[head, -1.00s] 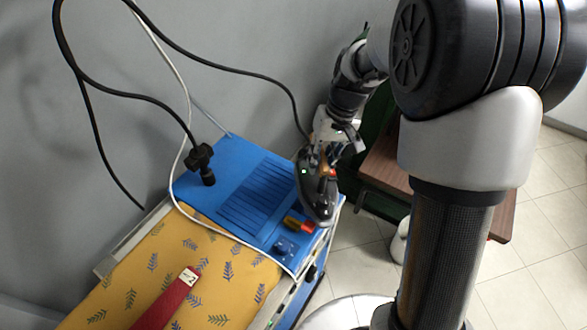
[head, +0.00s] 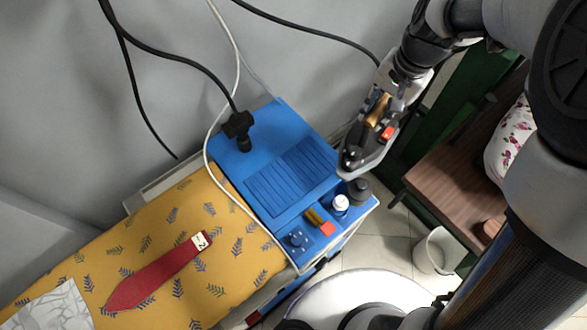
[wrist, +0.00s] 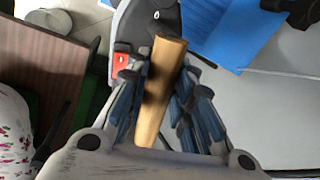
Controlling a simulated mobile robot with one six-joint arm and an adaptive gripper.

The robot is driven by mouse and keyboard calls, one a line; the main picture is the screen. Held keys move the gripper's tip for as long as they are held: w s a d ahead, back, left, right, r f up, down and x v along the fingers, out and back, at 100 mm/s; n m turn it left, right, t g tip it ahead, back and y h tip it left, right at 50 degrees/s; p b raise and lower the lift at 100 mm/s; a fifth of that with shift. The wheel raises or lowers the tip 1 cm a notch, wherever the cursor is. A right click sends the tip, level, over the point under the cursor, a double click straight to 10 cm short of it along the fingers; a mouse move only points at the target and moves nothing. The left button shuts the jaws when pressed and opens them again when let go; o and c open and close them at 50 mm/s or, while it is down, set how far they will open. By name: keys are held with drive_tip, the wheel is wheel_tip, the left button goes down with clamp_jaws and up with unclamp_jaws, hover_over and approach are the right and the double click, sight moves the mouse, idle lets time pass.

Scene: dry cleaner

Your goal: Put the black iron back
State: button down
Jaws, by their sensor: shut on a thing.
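The black iron (head: 357,158) is in my gripper (head: 381,108), above the far right corner of the blue ironing station (head: 262,132). In the wrist view the fingers of my gripper (wrist: 165,100) are shut around the iron's wooden handle (wrist: 158,90). The iron's dark body (wrist: 146,22) and a red part show ahead of the handle. The ribbed blue rest pad (head: 292,177) on the station is bare, to the left of the iron. The iron looks raised and tilted; the gap beneath it cannot be judged.
A red tie (head: 155,274) lies on the yellow board (head: 215,282). A brown table (head: 456,160) is at right.

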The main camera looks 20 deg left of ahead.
drive_tip(key=s+a+r+m+p, duration=0.1)
drive_tip(key=s+a+r, duration=0.25)
drive_tip(key=a, duration=0.35)
drive_tip(key=s+a+r+m+p, duration=0.2)
drive_tip(key=s+a+r, duration=0.15)
drive_tip(key=a, duration=0.35)
wheel_tip(320, 180, down, 19)
drive_tip(key=a+b, duration=0.1)
drive_tip(key=b, duration=0.4)
drive_tip(key=shift+s+a+f+t, duration=0.2)
drive_tip(key=shift+s+t, duration=0.1)
drive_tip(key=shift+t, duration=0.1)
drive_tip(key=c, duration=1.8)
unclamp_jaws()
drive_tip(key=shift+s+d+f, duration=0.1)
drive_tip(key=shift+f, duration=0.15)
drive_tip(key=o, duration=0.4)
drive_tip(key=shift+r, duration=0.1)
